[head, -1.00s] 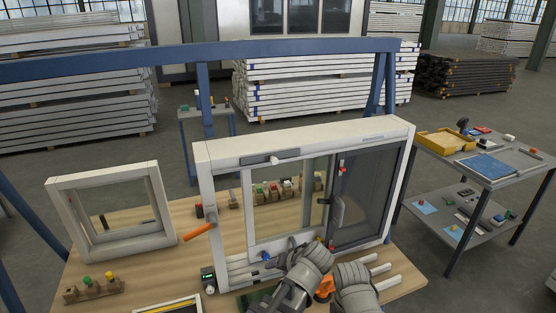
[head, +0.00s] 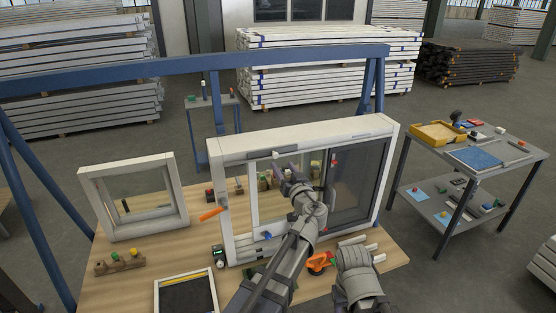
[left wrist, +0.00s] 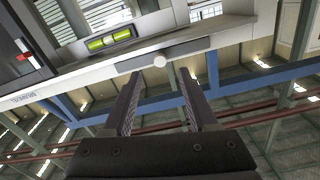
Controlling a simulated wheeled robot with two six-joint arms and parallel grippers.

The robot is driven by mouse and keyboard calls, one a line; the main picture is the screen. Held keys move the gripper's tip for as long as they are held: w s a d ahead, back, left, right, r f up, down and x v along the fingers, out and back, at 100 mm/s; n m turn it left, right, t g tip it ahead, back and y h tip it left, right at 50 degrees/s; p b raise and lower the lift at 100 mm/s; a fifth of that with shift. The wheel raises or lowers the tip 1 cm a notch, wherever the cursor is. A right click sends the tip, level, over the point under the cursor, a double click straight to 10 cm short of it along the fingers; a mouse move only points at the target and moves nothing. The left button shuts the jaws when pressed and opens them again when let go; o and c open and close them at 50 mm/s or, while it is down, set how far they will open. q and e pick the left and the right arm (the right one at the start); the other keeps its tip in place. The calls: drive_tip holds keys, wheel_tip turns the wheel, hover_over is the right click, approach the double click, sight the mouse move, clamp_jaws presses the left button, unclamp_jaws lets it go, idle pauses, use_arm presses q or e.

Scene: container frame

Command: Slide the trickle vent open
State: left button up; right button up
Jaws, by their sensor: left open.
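The trickle vent (head: 262,155) is a grey strip along the top rail of the white window frame (head: 225,195). Its round pale knob (head: 277,156) sits about mid-strip. In the left wrist view the strip (left wrist: 190,47) and knob (left wrist: 160,61) lie just beyond my fingertips. My left gripper (head: 285,174) is open and empty, just below the knob in the head view. In the wrist view the knob lines up with the gap between its fingers (left wrist: 160,76), seemingly untouched. My right gripper (head: 335,264) is low by the bench front, its jaws unclear, beside an orange item (head: 319,262).
An orange handle (head: 211,213) sticks out at the frame's left. A smaller white frame (head: 130,172) stands on the bench (head: 185,240) at left. A level with a green vial (left wrist: 108,39) shows above the vent in the wrist view. A side cart (head: 500,172) stands at right.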

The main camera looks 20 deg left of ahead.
sight(276, 157)
use_arm(q)
drive_tip(key=x, duration=0.5)
drive_tip(key=shift+w+a, duration=0.2)
drive_tip(key=shift+w, duration=0.05)
clamp_jaws()
idle(1.3)
